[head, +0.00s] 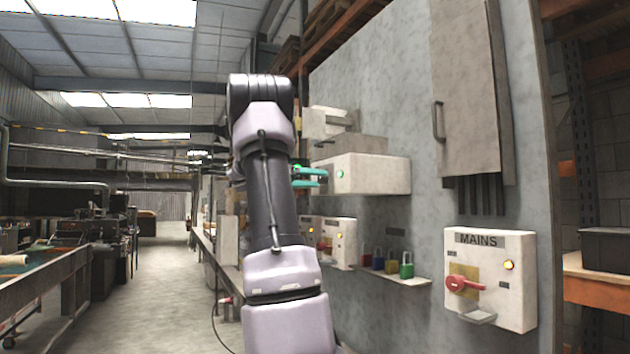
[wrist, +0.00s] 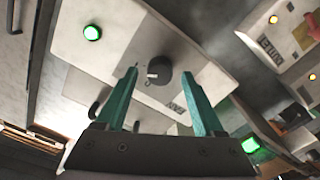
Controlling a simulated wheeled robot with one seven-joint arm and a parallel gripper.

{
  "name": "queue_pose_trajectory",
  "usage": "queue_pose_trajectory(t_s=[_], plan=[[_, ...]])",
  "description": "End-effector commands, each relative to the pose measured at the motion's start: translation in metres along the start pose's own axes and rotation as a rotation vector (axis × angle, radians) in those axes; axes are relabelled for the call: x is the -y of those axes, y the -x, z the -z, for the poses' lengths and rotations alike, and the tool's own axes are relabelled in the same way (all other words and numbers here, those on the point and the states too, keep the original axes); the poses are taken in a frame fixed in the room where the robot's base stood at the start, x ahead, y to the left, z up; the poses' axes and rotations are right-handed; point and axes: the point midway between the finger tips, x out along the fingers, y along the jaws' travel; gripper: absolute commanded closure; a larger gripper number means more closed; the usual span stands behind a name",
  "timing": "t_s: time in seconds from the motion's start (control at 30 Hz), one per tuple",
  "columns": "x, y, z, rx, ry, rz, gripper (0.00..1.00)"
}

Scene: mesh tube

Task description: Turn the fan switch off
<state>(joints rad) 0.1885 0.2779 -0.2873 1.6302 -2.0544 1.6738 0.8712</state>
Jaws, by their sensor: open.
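The fan switch is a dark round knob (wrist: 160,71) with a pale pointer mark, on a white box (wrist: 100,62) in the wrist view. An upside-down FAN label (wrist: 176,107) sits beside it. A green lamp (wrist: 92,33) on the same box is lit. My gripper (wrist: 156,76) has teal fingers, open, with the knob showing between the fingertips; I cannot tell whether they touch it. In the head view my gripper (head: 310,176) is at the left end of the white box (head: 385,175), and its lit lamp (head: 340,174) shows beside the fingers.
A MAINS box (head: 490,278) with a red handle and amber lamp is at the right. Coloured padlocks (head: 390,264) stand on a small shelf below the fan box. Another white box (head: 335,240) is below my gripper. A grey cabinet (head: 470,90) hangs at upper right.

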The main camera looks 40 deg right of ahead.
Motion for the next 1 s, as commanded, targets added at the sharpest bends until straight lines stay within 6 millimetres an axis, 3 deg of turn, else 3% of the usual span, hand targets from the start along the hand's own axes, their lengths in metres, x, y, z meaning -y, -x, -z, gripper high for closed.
queue_pose_trajectory(t_s=[0.3,0.4,0.5,1.0], plan=[[0.0001,-0.0030,0.0001,0.000,0.000,0.001,0.30],[0.0000,-0.0029,0.0001,0.000,0.000,0.001,0.68],[0.0000,-0.0028,0.0001,0.000,0.000,0.001,1.00],[0.0007,-0.0021,0.0005,-0.002,0.119,0.001,1.00]])
